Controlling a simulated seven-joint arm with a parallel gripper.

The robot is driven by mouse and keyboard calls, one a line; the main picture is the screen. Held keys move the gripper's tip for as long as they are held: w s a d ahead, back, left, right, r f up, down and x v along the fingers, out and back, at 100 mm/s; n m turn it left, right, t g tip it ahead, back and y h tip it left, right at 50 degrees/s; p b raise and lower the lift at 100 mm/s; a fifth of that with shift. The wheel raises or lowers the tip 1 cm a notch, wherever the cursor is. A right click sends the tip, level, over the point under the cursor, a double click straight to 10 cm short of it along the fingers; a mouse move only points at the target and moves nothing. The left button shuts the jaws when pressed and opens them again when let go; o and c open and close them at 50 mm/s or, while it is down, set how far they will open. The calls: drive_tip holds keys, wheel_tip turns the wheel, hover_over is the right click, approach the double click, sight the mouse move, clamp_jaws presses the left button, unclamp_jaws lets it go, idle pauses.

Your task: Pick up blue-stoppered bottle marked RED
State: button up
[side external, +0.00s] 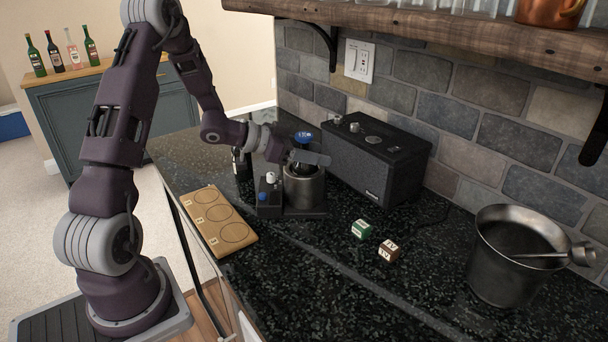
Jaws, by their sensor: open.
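A blue stopper (303,137) shows just above my gripper (308,158), on what looks like a dark bottle standing in a metal cylinder (304,188). Most of that bottle is hidden by the cylinder and my gripper, and no RED marking can be read. My gripper is open and reaches in from the left, level with the part below the stopper, above the cylinder's rim. Whether the fingers touch the bottle cannot be told. Another dark bottle (240,165) stands behind my wrist, partly hidden; its stopper is not visible.
A black speaker (375,162) is close behind. The front middle is clear.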

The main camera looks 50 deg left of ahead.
clamp_jaws()
drive_tip(key=shift+s, duration=0.1)
idle(1.2)
